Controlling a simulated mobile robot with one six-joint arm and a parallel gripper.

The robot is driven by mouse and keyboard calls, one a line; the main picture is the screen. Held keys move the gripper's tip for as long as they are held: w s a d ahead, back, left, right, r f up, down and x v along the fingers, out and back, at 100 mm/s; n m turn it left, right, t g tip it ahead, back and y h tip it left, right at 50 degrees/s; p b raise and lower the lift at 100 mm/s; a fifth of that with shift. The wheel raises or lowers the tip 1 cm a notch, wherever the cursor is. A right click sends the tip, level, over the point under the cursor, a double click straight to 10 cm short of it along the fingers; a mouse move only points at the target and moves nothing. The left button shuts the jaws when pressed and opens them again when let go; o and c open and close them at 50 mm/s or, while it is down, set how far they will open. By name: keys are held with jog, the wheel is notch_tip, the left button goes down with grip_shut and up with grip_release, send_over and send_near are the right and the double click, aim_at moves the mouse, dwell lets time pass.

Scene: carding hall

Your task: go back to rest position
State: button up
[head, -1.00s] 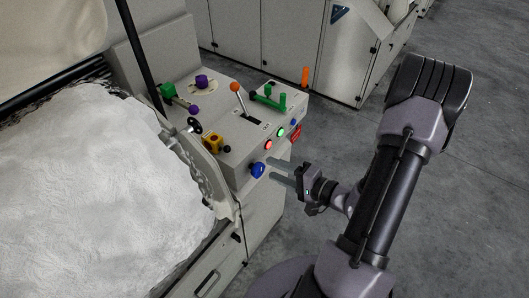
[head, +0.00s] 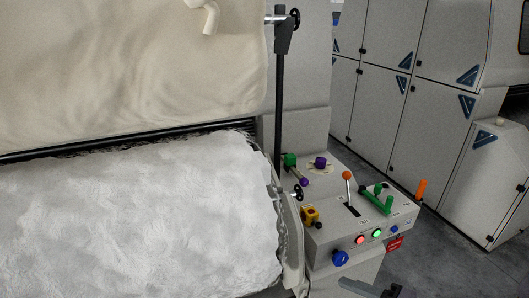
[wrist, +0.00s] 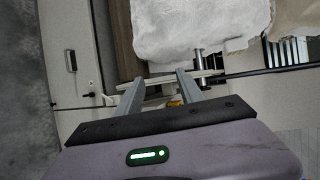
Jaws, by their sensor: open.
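My gripper (wrist: 162,88) shows in the wrist view with its two grey fingers apart and nothing between them. Beyond the fingers are the side of the machine and a yellow part (wrist: 174,103). In the head view only a small bit of my gripper (head: 372,289) shows at the bottom edge, below the control panel (head: 333,238). It looks apart from the blue knob (head: 340,258) on the panel's front. The rest of my arm is out of the head view.
The panel carries an orange-topped lever (head: 347,176), a green handle (head: 377,202), lit red and green buttons and a yellow switch (head: 309,216). White fibre (head: 130,215) fills the machine at left. Grey cabinets (head: 430,90) stand behind, with open floor (head: 455,262) at lower right.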

jog(key=s+a+r+n+g+h, duration=0.3)
jog(key=s+a+r+n+g, duration=0.3)
jog(key=s+a, duration=0.4)
notch_tip(320, 180, up, 7)
jog(key=s+t+h, duration=0.2)
jog(key=h, duration=0.3)
jog(key=shift+s+d+r+m, duration=0.2)
jog(key=shift+s+d+m, duration=0.05)
jog(key=shift+m, duration=0.05)
dwell(0.5)
